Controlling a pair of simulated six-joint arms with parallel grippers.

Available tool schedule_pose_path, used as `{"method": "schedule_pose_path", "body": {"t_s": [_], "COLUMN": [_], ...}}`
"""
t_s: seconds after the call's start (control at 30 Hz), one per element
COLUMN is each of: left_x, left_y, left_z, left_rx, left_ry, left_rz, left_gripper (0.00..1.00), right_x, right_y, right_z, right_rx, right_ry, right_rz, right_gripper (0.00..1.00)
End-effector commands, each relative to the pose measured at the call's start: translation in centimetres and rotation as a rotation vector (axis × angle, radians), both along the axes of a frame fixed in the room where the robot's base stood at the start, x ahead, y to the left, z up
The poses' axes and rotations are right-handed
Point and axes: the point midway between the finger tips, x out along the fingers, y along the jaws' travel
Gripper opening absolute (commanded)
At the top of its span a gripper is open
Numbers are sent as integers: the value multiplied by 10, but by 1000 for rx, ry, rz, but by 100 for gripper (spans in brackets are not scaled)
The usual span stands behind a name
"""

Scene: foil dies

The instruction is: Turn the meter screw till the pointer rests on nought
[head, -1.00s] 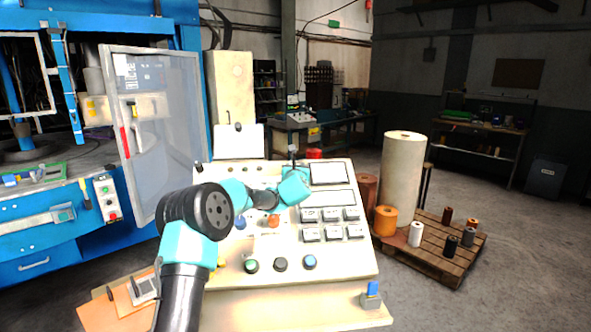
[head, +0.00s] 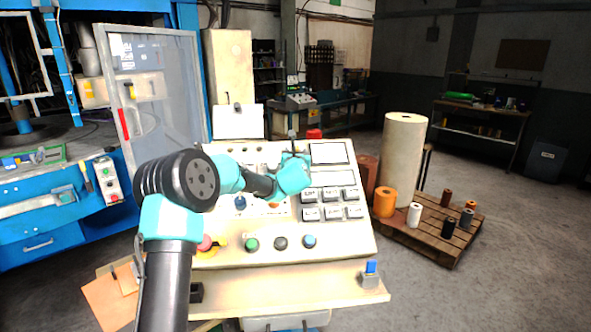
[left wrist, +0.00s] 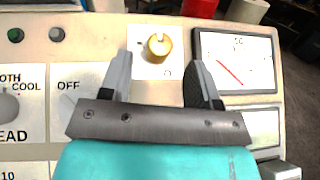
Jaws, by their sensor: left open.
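A brass meter screw (left wrist: 158,46) with a slot stands on a white plate on the panel. Right of it is the meter (left wrist: 238,60), a white dial with a thin red pointer (left wrist: 229,71) slanting up to the left; its scale marks are too small to read. My left gripper (left wrist: 161,62) is open and empty, with its fingertips either side of the screw's near edge, apart from it. In the head view the left gripper (head: 293,160) is over the panel's upper part, left of the meter (head: 329,153); the screw is hidden there. My right gripper is not in view.
The sloping control panel (head: 345,238) bears several grey keys (head: 333,204), knobs and a red mushroom button (head: 205,243) beside my left arm. A white lower display lies under the meter. A blue machine (head: 45,225) stands left, a pallet (head: 440,245) with rolls right.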

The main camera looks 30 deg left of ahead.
Motion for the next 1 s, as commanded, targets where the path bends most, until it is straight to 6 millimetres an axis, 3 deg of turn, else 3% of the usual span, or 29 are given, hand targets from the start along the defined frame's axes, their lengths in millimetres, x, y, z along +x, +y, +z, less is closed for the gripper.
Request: {"method": "schedule_pose_path", "body": {"t_s": [0.6, 0.8, 1.0], "left_x": [-90, -105, -106], "left_y": [-45, -52, -53], "left_z": [-3, -4, -4], "left_rx": [0, 0, 0], "left_ry": [1, 0, 0], "left_rz": [-2, -1, 0], "left_gripper": [56, 56, 56], "right_x": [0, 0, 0], "right_y": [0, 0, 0], "right_z": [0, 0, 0], "right_rx": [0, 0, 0], "right_ry": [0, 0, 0], "right_rz": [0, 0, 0], "right_gripper": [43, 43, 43]}}
